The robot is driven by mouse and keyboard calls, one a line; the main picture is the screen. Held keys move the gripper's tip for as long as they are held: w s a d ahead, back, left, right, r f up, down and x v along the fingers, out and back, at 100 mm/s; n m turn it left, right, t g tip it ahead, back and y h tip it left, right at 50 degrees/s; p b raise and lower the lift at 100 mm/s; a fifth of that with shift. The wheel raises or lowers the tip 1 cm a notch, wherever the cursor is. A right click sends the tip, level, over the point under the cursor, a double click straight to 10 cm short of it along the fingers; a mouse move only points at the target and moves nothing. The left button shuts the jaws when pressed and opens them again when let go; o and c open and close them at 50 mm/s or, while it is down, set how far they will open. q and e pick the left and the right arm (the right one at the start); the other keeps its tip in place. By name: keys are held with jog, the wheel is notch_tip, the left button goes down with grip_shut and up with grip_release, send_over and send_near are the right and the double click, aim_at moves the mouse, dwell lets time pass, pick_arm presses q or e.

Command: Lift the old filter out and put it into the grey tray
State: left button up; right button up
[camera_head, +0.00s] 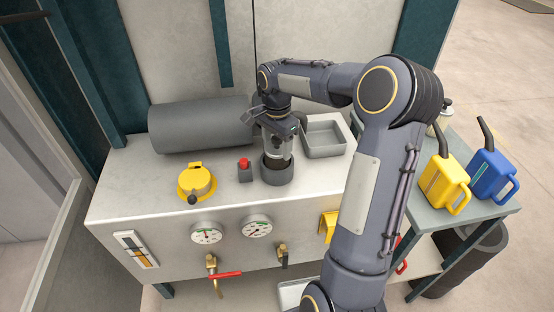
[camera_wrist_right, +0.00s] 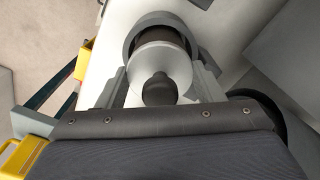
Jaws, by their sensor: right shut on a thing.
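The old filter (camera_wrist_right: 150,62) has a pale round top with a dark knob in the right wrist view. Its dark side shows inside the round grey housing (camera_wrist_right: 133,38). In the head view the housing (camera_head: 277,175) stands on the metal bench top, with the filter (camera_head: 281,152) upright above its rim; how deep it sits is unclear. My right gripper (camera_head: 279,136) is directly above the housing, with its fingers on either side of the filter, shut on it. The grey tray (camera_head: 325,150) stands just right of the housing and looks empty. My left gripper is out of view.
A yellow round cap (camera_head: 197,182) and a red button on a grey box (camera_head: 244,170) stand left of the housing. A large grey cylinder (camera_head: 200,125) lies behind. Yellow (camera_head: 445,185) and blue (camera_head: 492,176) cans stand on the right side table.

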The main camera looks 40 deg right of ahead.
jog(key=shift+r, duration=0.1)
notch_tip(320, 180, up, 10)
jog(key=shift+f+b, duration=0.1)
jog(key=shift+b, duration=0.2)
dwell(0.3)
jog(key=s+d+r+m, duration=0.4)
jog(key=s+d+m, duration=0.35)
jog(key=d, duration=0.25)
jog(key=w+d+f+p, duration=0.4)
jog(key=w+d+f, duration=0.4)
jog(key=f, duration=0.5)
jog(key=shift+w+d, duration=0.35)
jog(key=shift+d, duration=0.7)
jog(key=shift+f, duration=0.1)
